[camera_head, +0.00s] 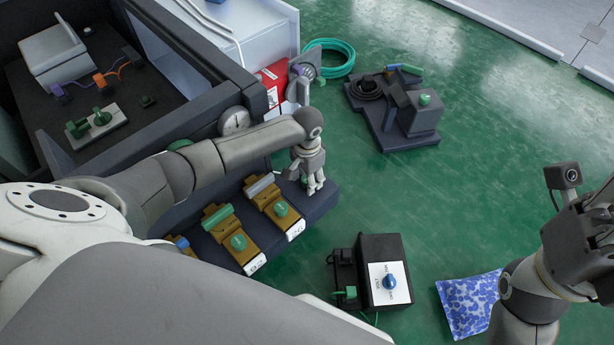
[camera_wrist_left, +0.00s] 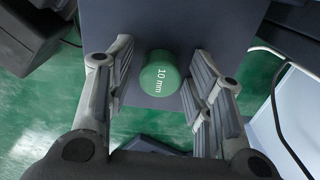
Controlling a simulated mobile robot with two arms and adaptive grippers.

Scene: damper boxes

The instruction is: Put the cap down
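A green cylindrical cap marked "10 mm" (camera_wrist_left: 160,75) is between the fingers of my left gripper (camera_wrist_left: 158,78) in the left wrist view. A grey flat surface is behind it, and the fingers stand apart with narrow gaps beside the cap. In the head view my left gripper (camera_head: 315,188) points down at the right end of the dark bench ledge (camera_head: 318,203). The cap cannot be made out there. My right gripper (camera_head: 594,245) is at the right edge, partly cut off, and its fingers are not clear.
Brown fixtures with green knobs (camera_head: 238,242) stand on the ledge left of the gripper. A black switch box (camera_head: 380,249) and a blue-white bag (camera_head: 468,304) lie on the green floor. A dark machine block (camera_head: 395,118) and a teal hose coil (camera_head: 337,46) are farther back.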

